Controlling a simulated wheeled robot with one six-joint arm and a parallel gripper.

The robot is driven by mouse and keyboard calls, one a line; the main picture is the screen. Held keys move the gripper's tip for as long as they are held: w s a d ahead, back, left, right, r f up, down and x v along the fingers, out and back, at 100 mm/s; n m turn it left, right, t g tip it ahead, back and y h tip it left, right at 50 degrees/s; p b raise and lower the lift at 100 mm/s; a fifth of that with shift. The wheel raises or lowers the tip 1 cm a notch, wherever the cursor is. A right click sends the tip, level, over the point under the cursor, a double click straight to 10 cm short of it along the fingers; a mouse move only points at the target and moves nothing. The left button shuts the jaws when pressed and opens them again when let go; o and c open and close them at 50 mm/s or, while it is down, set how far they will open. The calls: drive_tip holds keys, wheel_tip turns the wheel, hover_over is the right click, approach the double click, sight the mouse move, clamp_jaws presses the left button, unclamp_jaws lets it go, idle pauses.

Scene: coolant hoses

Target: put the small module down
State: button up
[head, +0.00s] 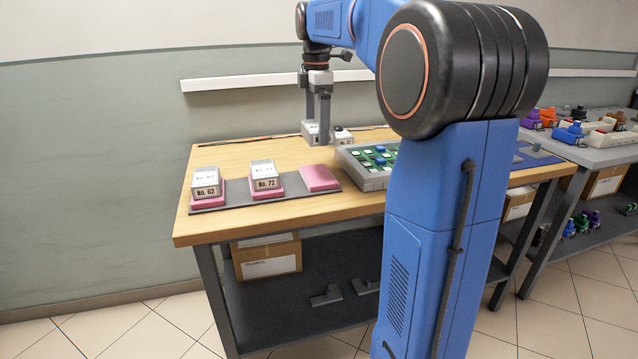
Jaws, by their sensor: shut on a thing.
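My gripper (318,138) points down above the back of the wooden table. It is shut on a small whitish module (309,130), partly hidden by the fingers. A similar pale block (343,136) shows just right of the fingers; I cannot tell whether it is part of the held module. A dark grey strip (228,204) on the table carries three pink pads. Grey-white modules marked No. 62 (206,184) and No. 72 (264,176) sit on the left and middle pads. The right pink pad (319,177) is bare and lies below my gripper in the picture.
A grey tray with a green board (366,176) and small blue and white pieces stands right of the pads, partly hidden by my arm. The table's left front (200,229) is clear. A cardboard box (268,258) is on the shelf below. Another bench (605,148) stands at right.

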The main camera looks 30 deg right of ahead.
sight(317, 172)
drive_tip(key=shift+s+f, duration=0.15)
drive_tip(key=shift+f, duration=4.8)
drive_tip(key=shift+f, duration=0.1)
drive_tip(key=o, duration=1.1)
wheel_tip(317, 172, up, 12)
drive_tip(key=shift+a+r, duration=0.1)
